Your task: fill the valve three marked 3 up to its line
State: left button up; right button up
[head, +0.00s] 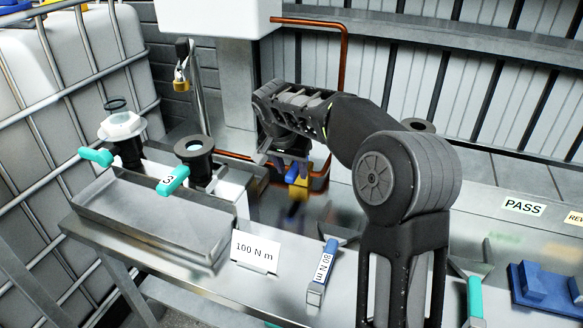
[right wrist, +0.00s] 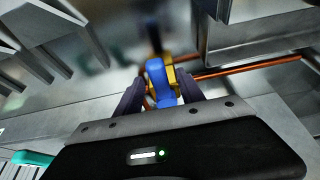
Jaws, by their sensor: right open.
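The valve marked 3 has a teal handle (head: 172,180) with a white "3" label and a black round open top (head: 194,150). It stands at the steel tray on the left of the bench. No fill line or level in it can be made out. My right gripper (head: 291,160) is open at a brass valve (head: 300,190) with a blue lever (head: 292,175) by the copper pipe. In the right wrist view the blue lever (right wrist: 158,80) lies between the two dark fingers (right wrist: 160,92); contact cannot be told. My left gripper is not in view.
The steel tray (head: 140,238) is empty. A "100 N m" card (head: 255,252) and a blue "80 N m" tool (head: 322,268) are in front. A copper pipe (head: 344,60) rises behind my arm.

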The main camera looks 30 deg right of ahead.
jog(key=v, duration=0.7)
jog(key=shift+r, duration=0.4)
jog(key=shift+s+a+f, duration=0.1)
jog(key=shift+s+a, duration=0.05)
